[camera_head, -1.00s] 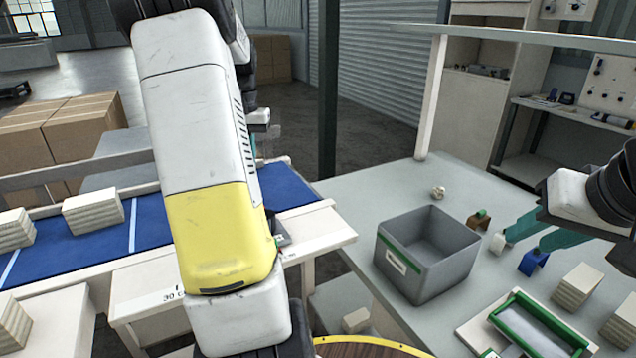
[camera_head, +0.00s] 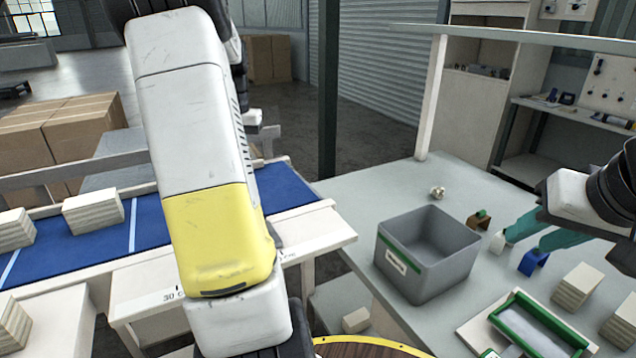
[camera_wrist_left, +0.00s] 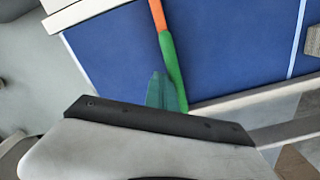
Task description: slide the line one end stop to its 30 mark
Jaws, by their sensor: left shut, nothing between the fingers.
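The line one belt (camera_head: 100,235) is blue with white cross lines, and its front rail carries a printed 30 mark (camera_head: 168,297). In the left wrist view a bar, orange at one end and green at the other, lies over the blue belt; I take it for the end stop (camera_wrist_left: 170,55). My left gripper (camera_wrist_left: 166,88) is shut and empty, its teal fingertips beside the bar's green part; I cannot tell if they touch. In the head view my left arm hides the stop and this gripper. My right gripper (camera_head: 515,250) is open above the right table.
A grey bin (camera_head: 430,265), a blue bracket (camera_head: 533,262), a green-framed tray (camera_head: 530,330) and wooden blocks (camera_head: 577,287) stand on the right table (camera_head: 375,190). Stacked boards (camera_head: 93,212) sit on the belt. A dark post (camera_head: 328,90) stands behind.

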